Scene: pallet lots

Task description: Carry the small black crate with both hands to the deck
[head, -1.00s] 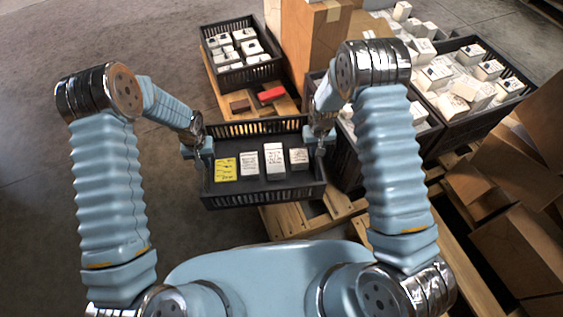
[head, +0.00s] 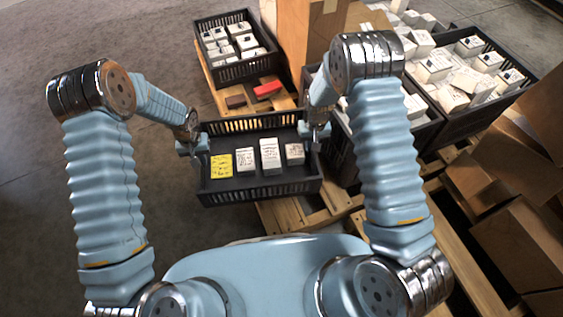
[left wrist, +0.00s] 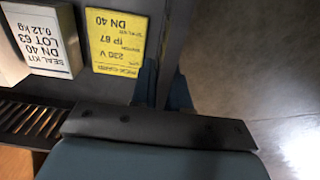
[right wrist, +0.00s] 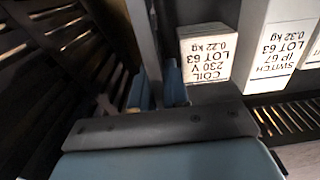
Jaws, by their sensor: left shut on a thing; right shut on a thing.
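The small black crate (head: 262,190) hangs between my two grippers in the head view, roughly level, above the pallet's near end. It holds a yellow box (head: 221,166) and several white boxes (head: 270,156) in a row. My left gripper (head: 200,150) is shut on the crate's left wall; the wall shows between its fingers in the left wrist view (left wrist: 160,90). My right gripper (head: 314,138) is shut on the crate's right wall, which also shows in the right wrist view (right wrist: 150,75). The crate's underside is hidden.
Wooden pallet slats (head: 290,213) show below the crate. Another black crate of white boxes (head: 245,68) stands behind, near a red item (head: 267,89) and a brown one (head: 235,101). Larger crates (head: 440,137) and cardboard boxes (head: 520,235) crowd the right. Bare floor (head: 60,200) lies left.

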